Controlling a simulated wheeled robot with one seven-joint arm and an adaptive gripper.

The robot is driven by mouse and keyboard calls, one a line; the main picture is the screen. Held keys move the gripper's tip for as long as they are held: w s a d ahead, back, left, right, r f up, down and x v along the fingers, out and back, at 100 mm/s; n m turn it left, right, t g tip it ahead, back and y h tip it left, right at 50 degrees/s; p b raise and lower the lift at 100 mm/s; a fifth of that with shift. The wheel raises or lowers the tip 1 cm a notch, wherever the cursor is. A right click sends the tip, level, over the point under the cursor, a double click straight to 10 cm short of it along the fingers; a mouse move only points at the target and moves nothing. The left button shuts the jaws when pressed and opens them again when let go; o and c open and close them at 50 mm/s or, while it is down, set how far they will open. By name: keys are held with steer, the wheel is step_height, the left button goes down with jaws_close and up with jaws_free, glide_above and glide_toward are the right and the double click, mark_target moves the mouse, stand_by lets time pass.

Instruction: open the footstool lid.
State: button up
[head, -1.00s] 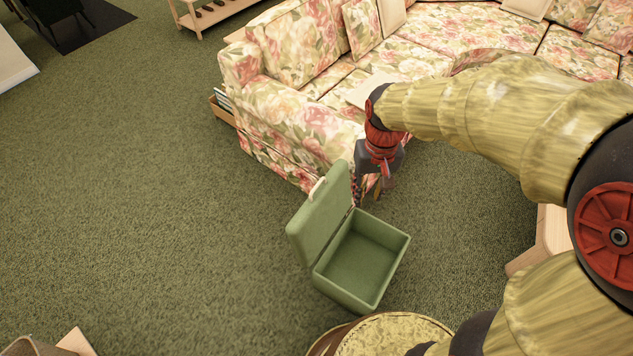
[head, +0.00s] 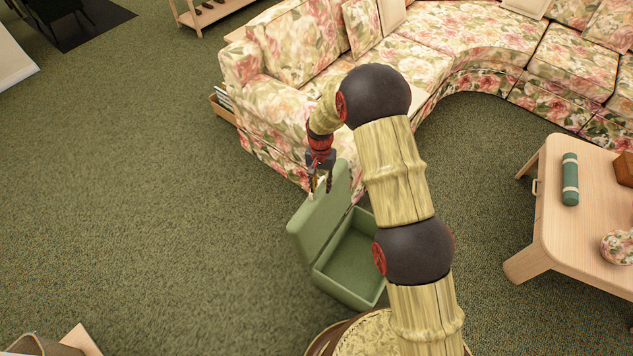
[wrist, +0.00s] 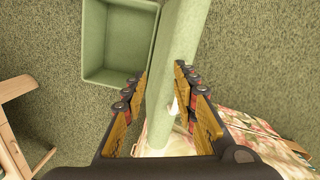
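The green footstool stands on the carpet with its lid (head: 318,228) raised steeply, tilted back to the left. Its empty box (head: 350,262) shows partly in the head view, with my arm covering its right side; the box also shows in the wrist view (wrist: 118,42). A small white tab sits on the lid; in the wrist view (wrist: 173,106) it is between my fingers. My gripper (head: 320,187) is at the lid's upper edge. In the wrist view its fingers are spread, with the lid (wrist: 182,40) seen between them. I cannot tell whether they touch it.
A floral sofa (head: 275,105) stands close behind the footstool. A wooden table (head: 555,225) with a green roll (head: 570,180) is to the right. Open carpet (head: 150,200) lies to the left.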

steer(key=w, duration=0.1)
steer(key=w+a+r+m, duration=0.1)
steer(key=w, duration=0.1)
steer(key=w+m+t, duration=0.1)
steer(key=w, duration=0.1)
steer(key=shift+a+r, duration=0.2)
steer(key=shift+r, duration=0.2)
steer(key=shift+f+m, duration=0.1)
steer(key=shift+m, duration=0.4)
step_height(320, 180, down, 8)
steer(key=shift+w+a+r+b, duration=0.1)
steer(key=shift+r+b, duration=0.05)
steer(key=shift+b, duration=0.85)
steer(key=shift+c, duration=0.9)
jaws_close()
